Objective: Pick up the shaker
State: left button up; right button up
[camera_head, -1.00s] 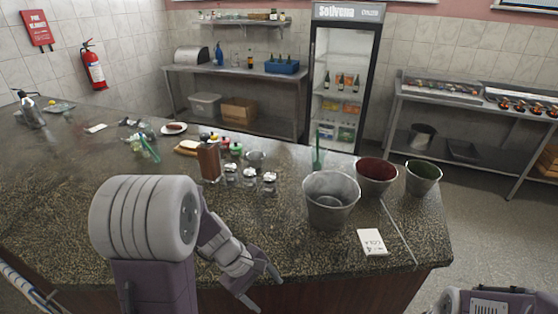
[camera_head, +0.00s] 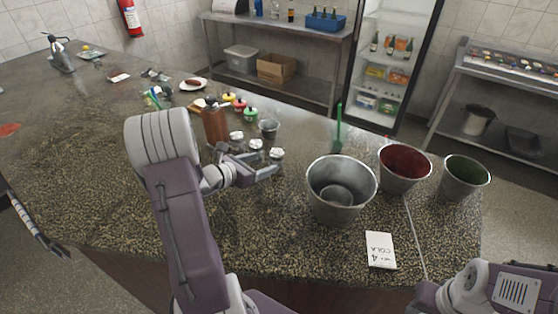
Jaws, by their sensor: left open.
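Several small shakers with silvery caps stand in a slanting row on the dark speckled counter (camera_head: 120,205). The nearest shaker (camera_head: 277,154) is right by my left gripper (camera_head: 268,165). The middle shaker (camera_head: 256,144) and the far-left shaker (camera_head: 236,136) stand just behind the gripper, their lower parts partly hidden by it. My left gripper is open and empty, low over the counter, its fingers pointing right. I cannot tell whether it touches a shaker. My right arm shows only at the lower right; its gripper is out of view.
A brown bottle (camera_head: 215,122) and a small metal cup (camera_head: 269,128) stand close to the shakers. Metal buckets (camera_head: 340,208), (camera_head: 404,180), (camera_head: 465,190) stand to the right. A white card (camera_head: 380,250) lies in front of them. The counter left of my left arm is mostly clear.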

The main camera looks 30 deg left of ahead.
aim_at(272, 162)
pick_arm(q)
jog(key=x, duration=0.2)
jog(key=shift+w+d+f, duration=0.15)
jog(key=shift+w, duration=0.15)
jog(key=x, duration=0.5)
jog(key=shift+d+f+p, duration=0.15)
jog(key=shift+d+p, duration=0.15)
jog(key=shift+p, duration=0.05)
jog(key=shift+s, duration=0.15)
jog(key=c, duration=1.2)
